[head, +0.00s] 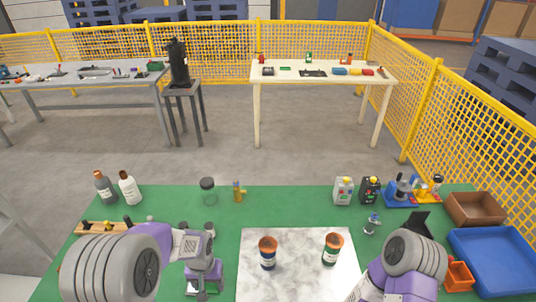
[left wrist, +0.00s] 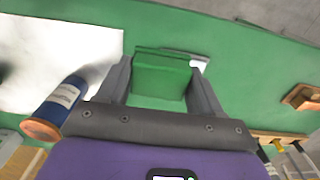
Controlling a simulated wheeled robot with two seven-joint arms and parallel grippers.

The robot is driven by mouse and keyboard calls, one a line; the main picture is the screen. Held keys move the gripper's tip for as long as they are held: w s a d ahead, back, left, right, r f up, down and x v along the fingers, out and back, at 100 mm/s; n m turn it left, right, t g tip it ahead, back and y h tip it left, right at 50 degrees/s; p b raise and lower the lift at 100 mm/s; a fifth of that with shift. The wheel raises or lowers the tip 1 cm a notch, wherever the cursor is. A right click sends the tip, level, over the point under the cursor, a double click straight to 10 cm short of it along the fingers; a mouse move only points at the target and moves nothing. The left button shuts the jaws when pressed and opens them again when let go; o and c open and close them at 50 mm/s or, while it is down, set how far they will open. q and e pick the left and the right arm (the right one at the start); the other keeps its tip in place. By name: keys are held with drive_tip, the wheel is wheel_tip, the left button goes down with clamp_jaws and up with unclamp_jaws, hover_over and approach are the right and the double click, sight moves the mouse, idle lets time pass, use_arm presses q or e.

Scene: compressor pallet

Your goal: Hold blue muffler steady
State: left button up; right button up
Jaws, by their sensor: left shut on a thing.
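The blue muffler (head: 267,255), a short dark-blue can with an orange-brown end, stands upright on the marble-look board (head: 300,285). It also shows in the left wrist view (left wrist: 62,97), left of my fingers and apart from them. My left gripper (head: 203,288) is low over the table, left of the board. In the left wrist view its two fingers (left wrist: 160,75) are shut on a green block. The green muffler (head: 331,250), with an orange-brown top, stands upright right of the blue one.
Two bottles (head: 116,188), a glass jar (head: 208,192) and a brass fitting (head: 238,192) stand at the back of the green table. Two small canisters (head: 356,190) stand at the right back. A brown tray (head: 476,209), blue tray (head: 497,260) and orange bin (head: 459,275) fill the right side.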

wheel_tip(320, 180, up, 19)
drive_tip(key=p, duration=1.8)
drive_tip(key=shift+s, duration=0.25)
